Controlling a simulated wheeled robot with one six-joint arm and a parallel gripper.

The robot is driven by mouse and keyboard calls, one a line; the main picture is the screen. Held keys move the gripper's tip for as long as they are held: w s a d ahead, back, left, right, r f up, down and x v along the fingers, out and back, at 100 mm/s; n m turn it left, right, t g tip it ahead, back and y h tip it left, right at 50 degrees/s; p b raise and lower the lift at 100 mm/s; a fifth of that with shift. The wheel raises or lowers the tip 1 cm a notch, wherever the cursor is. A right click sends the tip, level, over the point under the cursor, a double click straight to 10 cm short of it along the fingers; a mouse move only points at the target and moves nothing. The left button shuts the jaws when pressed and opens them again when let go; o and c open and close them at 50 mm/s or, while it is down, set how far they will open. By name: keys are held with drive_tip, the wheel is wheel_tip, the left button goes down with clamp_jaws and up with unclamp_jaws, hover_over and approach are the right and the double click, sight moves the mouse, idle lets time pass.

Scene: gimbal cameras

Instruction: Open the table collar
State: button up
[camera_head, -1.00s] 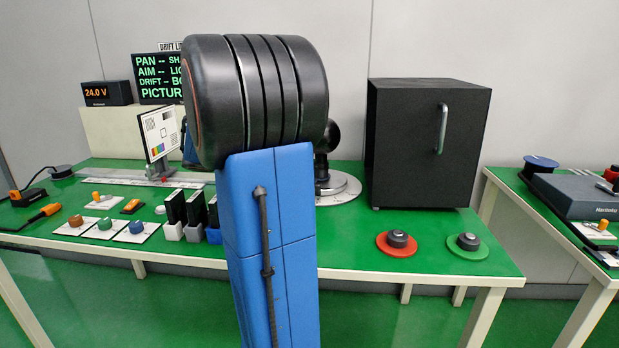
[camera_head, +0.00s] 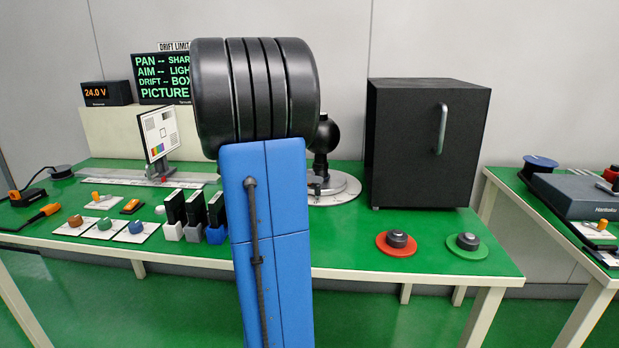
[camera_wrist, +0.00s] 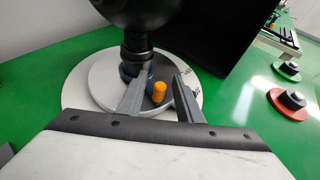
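A black ball-shaped device (camera_head: 325,136) stands on a round pale base plate (camera_head: 345,191) on the green table, partly behind my arm. In the wrist view the ball (camera_wrist: 142,12) is cut off at the top, and its dark neck (camera_wrist: 137,50) rises from a grey disc on the white round base (camera_wrist: 76,90). Contact cannot be told. No part is clearly labelled as the collar.
A black cabinet (camera_head: 415,150) with a metal handle stands right of the base. Red (camera_head: 396,243) and green (camera_head: 467,244) discs with black knobs lie near the right front edge. Several black modules (camera_head: 195,215), small knobs and a test chart (camera_head: 160,132) are left of my arm.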

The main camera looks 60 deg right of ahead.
clamp_jaws()
drive_tip(key=shift+s, duration=0.65)
unclamp_jaws()
